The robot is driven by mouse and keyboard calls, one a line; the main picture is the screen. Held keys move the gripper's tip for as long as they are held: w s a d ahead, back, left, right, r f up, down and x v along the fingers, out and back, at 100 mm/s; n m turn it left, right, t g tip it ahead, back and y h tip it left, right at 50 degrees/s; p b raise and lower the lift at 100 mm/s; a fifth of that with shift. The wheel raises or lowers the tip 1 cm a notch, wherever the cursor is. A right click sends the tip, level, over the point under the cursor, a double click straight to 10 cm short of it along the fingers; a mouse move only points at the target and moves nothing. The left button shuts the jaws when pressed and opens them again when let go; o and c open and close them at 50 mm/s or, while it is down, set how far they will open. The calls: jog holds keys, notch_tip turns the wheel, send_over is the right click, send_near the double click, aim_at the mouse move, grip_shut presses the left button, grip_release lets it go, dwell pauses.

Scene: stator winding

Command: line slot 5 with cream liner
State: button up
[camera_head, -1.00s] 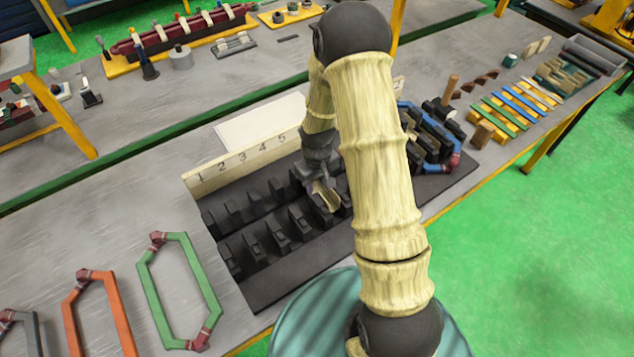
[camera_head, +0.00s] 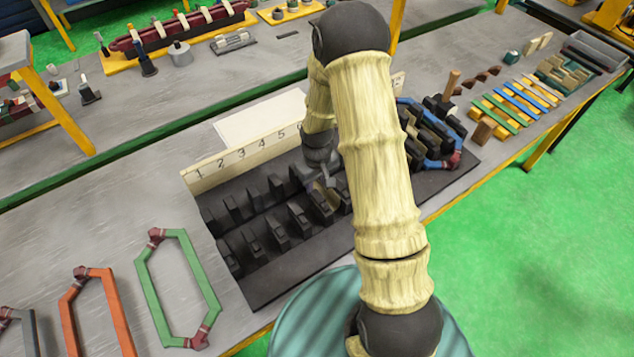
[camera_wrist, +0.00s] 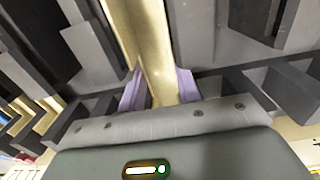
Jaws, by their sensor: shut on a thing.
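My gripper (camera_head: 323,182) is low over the dark slotted stator block (camera_head: 285,285), to the right of the printed 5. In the wrist view my gripper's pale lavender fingers (camera_wrist: 160,90) are shut on the cream liner (camera_wrist: 148,35), a long trough-shaped strip. The liner runs away from the fingers between dark teeth on both sides. In the head view my arm and gripper mostly hide the liner, and I cannot tell how deep it sits.
A coil with blue sides (camera_head: 433,164) lies in the block's right end. Green (camera_head: 148,270) and orange (camera_head: 92,300) coils lie on the bench at left. Coloured strips (camera_head: 515,105) and a wooden-handled tool (camera_head: 451,85) are at right.

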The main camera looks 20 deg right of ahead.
jog(key=shift+f+b, duration=0.3)
jog(key=shift+f, duration=0.15)
dwell(0.6)
jog(key=o, duration=0.9)
jog(key=shift+c, duration=0.2)
jog(key=shift+r+p, duration=0.65)
jog(key=shift+r, duration=0.2)
notch_tip(320, 180, up, 7)
jog(key=p, duration=0.5)
jog(key=shift+r, duration=0.2)
dwell(0.4)
notch_tip(320, 180, up, 17)
jog(key=b, duration=0.2)
jog(key=shift+r+b, duration=0.2)
jog(key=shift+b, duration=0.1)
